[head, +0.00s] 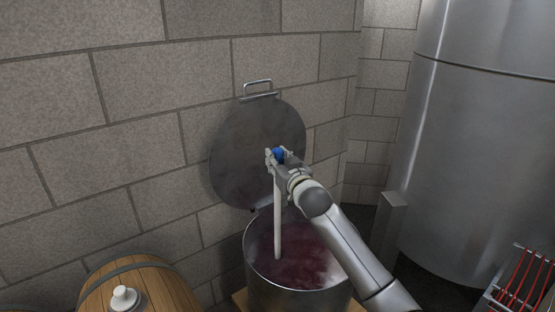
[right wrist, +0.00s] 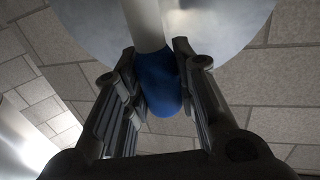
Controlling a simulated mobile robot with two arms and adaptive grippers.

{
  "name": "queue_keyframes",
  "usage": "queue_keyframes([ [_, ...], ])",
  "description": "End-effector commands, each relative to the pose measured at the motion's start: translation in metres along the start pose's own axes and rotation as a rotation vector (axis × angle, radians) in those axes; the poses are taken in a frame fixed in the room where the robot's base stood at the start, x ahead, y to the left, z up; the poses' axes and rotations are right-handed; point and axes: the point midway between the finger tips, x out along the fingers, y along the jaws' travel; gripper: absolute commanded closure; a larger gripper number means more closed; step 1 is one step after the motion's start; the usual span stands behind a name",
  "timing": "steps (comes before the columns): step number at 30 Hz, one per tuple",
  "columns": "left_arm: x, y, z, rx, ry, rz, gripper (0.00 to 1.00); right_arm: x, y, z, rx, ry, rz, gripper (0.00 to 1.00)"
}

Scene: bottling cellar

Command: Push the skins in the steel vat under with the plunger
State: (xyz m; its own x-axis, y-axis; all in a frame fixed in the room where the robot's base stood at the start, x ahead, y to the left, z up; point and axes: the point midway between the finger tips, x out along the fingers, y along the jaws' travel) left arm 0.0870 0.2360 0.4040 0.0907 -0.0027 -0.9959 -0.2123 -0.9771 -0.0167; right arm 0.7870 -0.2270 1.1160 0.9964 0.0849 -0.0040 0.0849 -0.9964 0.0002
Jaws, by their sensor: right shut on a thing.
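The steel vat (head: 256,290) stands in the lower middle of the head view, its round lid (head: 240,150) raised against the wall. Dark red skins (head: 305,262) and liquid show inside it. The plunger (head: 278,220) is a pale upright rod with a blue grip at its top. Its lower end is in the vat and its foot is hidden in the skins. My right gripper (head: 275,157) is shut on the blue grip above the vat. In the right wrist view the blue grip (right wrist: 160,85) sits between the two fingers. My left gripper is not in view.
A wooden barrel (head: 150,287) with a white bung (head: 124,298) lies at the lower left. A large steel tank (head: 470,150) stands at the right. A rack with red bars (head: 525,282) is at the lower right. A block wall (head: 130,90) closes off the back.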

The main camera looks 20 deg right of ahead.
Motion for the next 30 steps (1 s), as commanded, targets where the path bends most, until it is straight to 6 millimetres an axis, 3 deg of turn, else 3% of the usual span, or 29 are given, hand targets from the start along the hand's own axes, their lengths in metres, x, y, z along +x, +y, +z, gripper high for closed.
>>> queue_keyframes([
  [8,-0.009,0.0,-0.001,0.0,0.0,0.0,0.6,0.0,0.0,-0.013,0.0,0.006,-0.001,1.0],
  [30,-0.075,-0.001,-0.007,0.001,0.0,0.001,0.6,0.0,0.0,-0.085,0.0,0.006,-0.001,1.0],
])
